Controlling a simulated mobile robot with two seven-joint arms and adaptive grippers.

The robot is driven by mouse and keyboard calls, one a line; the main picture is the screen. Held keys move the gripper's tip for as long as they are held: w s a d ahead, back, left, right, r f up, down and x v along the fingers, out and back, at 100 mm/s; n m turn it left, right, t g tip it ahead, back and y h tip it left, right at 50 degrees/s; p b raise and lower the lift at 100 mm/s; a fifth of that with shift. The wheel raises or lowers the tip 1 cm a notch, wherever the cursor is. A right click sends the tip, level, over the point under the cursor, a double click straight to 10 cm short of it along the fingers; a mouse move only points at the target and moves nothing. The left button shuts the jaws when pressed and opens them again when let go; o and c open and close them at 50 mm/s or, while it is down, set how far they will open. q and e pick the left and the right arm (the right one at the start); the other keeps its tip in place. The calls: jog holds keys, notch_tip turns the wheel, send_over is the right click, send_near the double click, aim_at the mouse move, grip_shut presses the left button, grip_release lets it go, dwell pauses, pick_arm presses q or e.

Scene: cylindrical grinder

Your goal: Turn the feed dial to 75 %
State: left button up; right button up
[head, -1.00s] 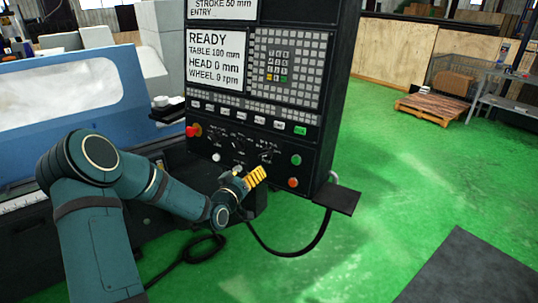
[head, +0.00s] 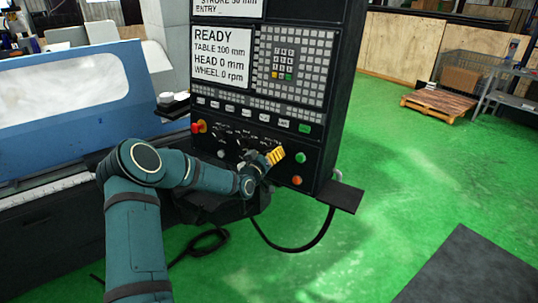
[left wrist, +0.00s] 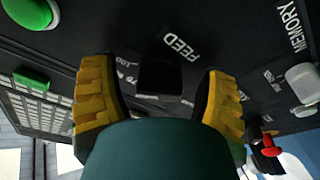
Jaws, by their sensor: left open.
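The feed dial (left wrist: 160,74) is a dark knob under the word FEED on the black panel in the left wrist view. White scale marks surround it, but its pointer setting cannot be read. My left gripper (left wrist: 158,88) is open, with one yellow-padded finger on each side of the dial and visible gaps to both. In the head view my left gripper (head: 272,157) is at the lower part of the control panel (head: 230,135) and hides the dial there. My right gripper is not in view.
A green button (head: 301,158) and an orange button (head: 297,180) sit right of the gripper. A red stop knob (head: 198,127) is at the panel's left. A small shelf (head: 340,196) juts out at the lower right. The screen (head: 222,57) reads READY.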

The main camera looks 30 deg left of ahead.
pick_arm(q)
jog(key=c, duration=1.2)
jog(key=n+y+b, duration=0.1)
jog(key=n+b, duration=0.3)
jog(key=shift+n+g, duration=0.3)
jog(key=shift+d+r+n+g+b, duration=0.15)
jog(key=shift+n+g+b, duration=0.35)
jog(key=shift+n+b, duration=1.05)
jog(key=shift+n+p, duration=0.4)
jog(key=shift+n, duration=0.15)
jog(key=shift+r, duration=0.1)
jog(key=o, duration=1.2)
